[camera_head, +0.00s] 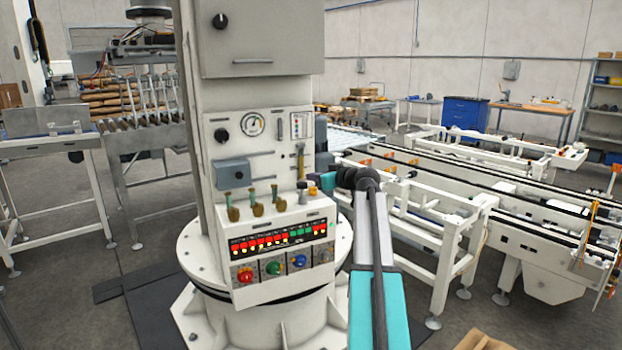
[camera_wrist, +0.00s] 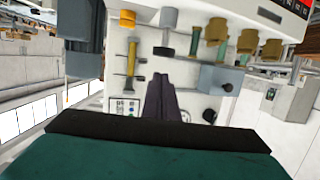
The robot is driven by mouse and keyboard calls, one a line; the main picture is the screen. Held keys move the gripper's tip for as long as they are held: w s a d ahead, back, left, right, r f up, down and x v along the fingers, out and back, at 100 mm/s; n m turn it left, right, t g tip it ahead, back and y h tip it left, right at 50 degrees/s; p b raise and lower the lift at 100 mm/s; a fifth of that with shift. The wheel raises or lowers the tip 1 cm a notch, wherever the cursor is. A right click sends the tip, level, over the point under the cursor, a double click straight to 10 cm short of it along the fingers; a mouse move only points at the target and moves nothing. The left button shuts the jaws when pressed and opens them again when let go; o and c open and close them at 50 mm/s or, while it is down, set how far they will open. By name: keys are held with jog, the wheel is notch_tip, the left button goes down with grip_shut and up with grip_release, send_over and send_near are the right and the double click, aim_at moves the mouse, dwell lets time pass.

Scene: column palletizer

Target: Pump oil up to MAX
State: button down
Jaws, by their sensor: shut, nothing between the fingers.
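The white control column (camera_head: 262,185) stands in the centre of the head view. A slim yellow upright gauge (camera_head: 300,161), possibly the oil level, is on its front; it also shows in the wrist view (camera_wrist: 131,62). MIN or MAX marks are not legible. A grey knob on a stem (camera_head: 302,192) stands on the ledge beside an orange cap (camera_head: 312,189); in the wrist view are the grey knob (camera_wrist: 168,18) and the orange cap (camera_wrist: 127,18). My gripper (camera_wrist: 163,78) is shut and empty, its dark fingers pointing at the panel near the knob's stem. Contact cannot be told.
Several brass-coloured levers (camera_head: 256,208) stand left of the grey knob. A blue-grey box (camera_head: 231,173) juts out above them. A round dial (camera_head: 252,124) is higher up. Below is a sloped panel of lamps and coloured knobs (camera_head: 279,245). White conveyor frames (camera_head: 455,235) are at right.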

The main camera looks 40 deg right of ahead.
jog(key=v, duration=0.6)
jog(key=shift+s+b, duration=0.25)
jog(key=shift+b, duration=0.1)
dwell(0.4)
jog(key=shift+a, duration=0.1)
